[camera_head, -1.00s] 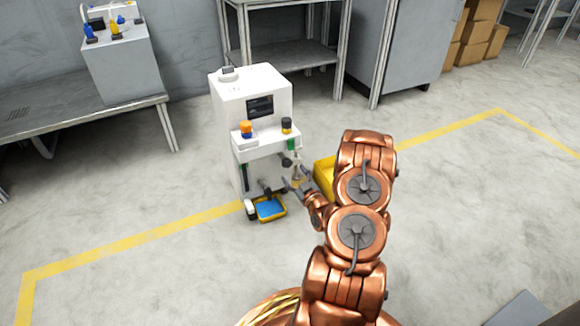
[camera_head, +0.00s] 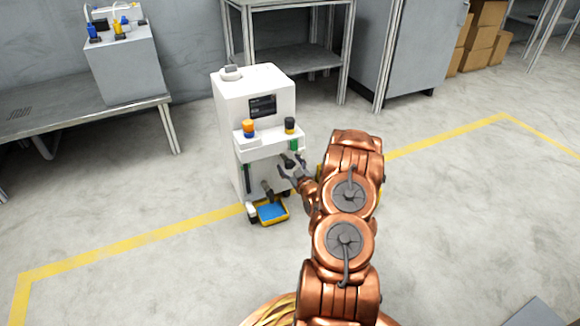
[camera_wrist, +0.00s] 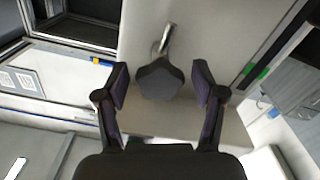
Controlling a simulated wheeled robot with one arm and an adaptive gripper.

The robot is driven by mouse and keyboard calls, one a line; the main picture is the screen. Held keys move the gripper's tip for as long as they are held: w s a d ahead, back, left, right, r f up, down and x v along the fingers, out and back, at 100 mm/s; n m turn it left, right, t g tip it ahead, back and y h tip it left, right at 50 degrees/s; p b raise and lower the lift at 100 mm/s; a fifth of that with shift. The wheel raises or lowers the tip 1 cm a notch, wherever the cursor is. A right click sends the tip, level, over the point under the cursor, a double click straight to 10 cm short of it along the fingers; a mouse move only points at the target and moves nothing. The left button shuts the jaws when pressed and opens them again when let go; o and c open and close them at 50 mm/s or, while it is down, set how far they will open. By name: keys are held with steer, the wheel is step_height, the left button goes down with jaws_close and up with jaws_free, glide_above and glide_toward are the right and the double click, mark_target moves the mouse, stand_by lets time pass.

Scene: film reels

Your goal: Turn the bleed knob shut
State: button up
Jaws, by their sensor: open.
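A dark, many-sided knob (camera_wrist: 160,82) on a short silver stem is in the middle of the wrist view, against a pale machine face. I take it to be the bleed knob. My gripper (camera_wrist: 161,70) is open, with one finger on each side of the knob and a visible gap at both sides. In the head view the white machine (camera_head: 228,105) stands on the floor, and my gripper (camera_head: 291,174) is low at its front right. I cannot make out the knob clearly there.
A blue-lined yellow tray (camera_head: 271,212) lies at the machine's foot. Orange-and-blue (camera_head: 248,128) and black-topped (camera_head: 290,126) parts stand on its front ledge. A yellow object is mostly hidden behind my arm. Open floor lies left and right.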

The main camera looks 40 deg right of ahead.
steer(key=c, duration=1.2)
steer(key=shift+o, duration=0.2)
